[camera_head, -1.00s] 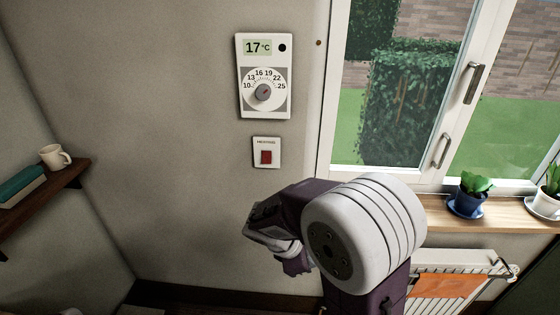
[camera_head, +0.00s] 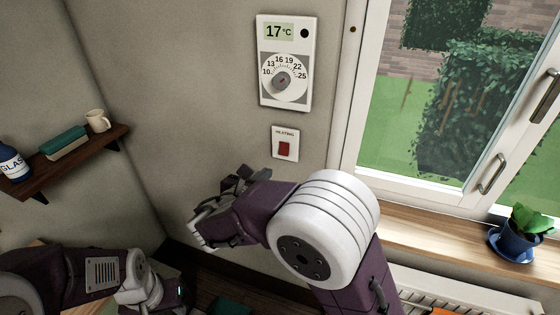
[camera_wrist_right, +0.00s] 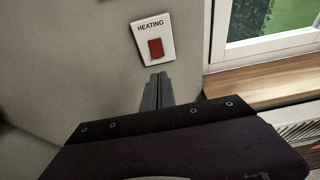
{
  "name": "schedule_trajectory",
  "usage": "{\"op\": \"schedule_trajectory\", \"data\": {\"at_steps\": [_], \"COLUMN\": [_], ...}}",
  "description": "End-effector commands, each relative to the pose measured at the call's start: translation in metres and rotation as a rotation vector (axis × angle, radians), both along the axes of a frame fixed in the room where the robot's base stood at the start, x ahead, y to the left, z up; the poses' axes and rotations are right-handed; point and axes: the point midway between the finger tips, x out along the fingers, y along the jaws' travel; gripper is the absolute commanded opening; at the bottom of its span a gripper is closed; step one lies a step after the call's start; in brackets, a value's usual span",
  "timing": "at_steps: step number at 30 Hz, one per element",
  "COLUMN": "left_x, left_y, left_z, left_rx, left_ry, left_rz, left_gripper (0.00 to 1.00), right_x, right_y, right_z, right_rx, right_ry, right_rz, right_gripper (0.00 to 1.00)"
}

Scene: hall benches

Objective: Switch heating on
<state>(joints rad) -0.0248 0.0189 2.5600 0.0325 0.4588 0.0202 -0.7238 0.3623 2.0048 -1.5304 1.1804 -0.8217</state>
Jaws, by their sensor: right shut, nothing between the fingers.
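The heating switch is a white wall plate (camera_head: 285,136) with a red rocker (camera_head: 284,149), below the thermostat. In the right wrist view its plate reads HEATING (camera_wrist_right: 150,28) and the red rocker (camera_wrist_right: 156,48) is unlit. The thermostat (camera_head: 284,62) shows 17°C and has a round grey dial. My right gripper (camera_head: 222,190) is below and left of the switch, apart from it. In the wrist view its shut, empty fingers (camera_wrist_right: 157,85) point up toward the switch, just under the plate. My left arm shows at the bottom left; its fingers are not clearly seen.
A window with a white frame (camera_head: 344,140) and a wooden sill (camera_head: 400,225) is at the right. A potted plant (camera_head: 520,232) stands on the sill, above a radiator (camera_head: 470,290). A wall shelf (camera_head: 75,160) at the left holds a mug (camera_head: 97,121), a teal book and a bottle.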

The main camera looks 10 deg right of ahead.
Motion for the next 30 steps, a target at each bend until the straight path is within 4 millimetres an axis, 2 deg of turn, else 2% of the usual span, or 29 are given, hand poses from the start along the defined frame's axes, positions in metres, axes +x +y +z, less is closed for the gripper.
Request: {"op": "schedule_trajectory", "data": {"at_steps": [5,18,24,30], "left_x": [0.000,0.000,0.000,0.000], "left_y": [0.000,0.000,0.000,0.000], "left_z": [0.003,0.018,0.022,0.022], "left_rx": [0.000,0.000,0.000,0.000], "left_ry": [0.000,0.000,0.000,0.000], "left_rz": [0.000,0.000,0.000,0.000], "left_gripper": [0.36,0.36,0.36,0.36], "right_x": [0.019,0.091,0.107,0.110], "right_y": [-0.014,-0.063,-0.073,-0.074], "right_z": [-0.007,-0.034,-0.040,-0.042], "right_rx": [-0.001,0.000,0.001,0.001], "right_ry": [0.002,0.002,0.000,0.000], "right_rz": [-0.005,-0.004,-0.001,0.000], "right_gripper": [0.00,0.00,0.00,0.00]}}
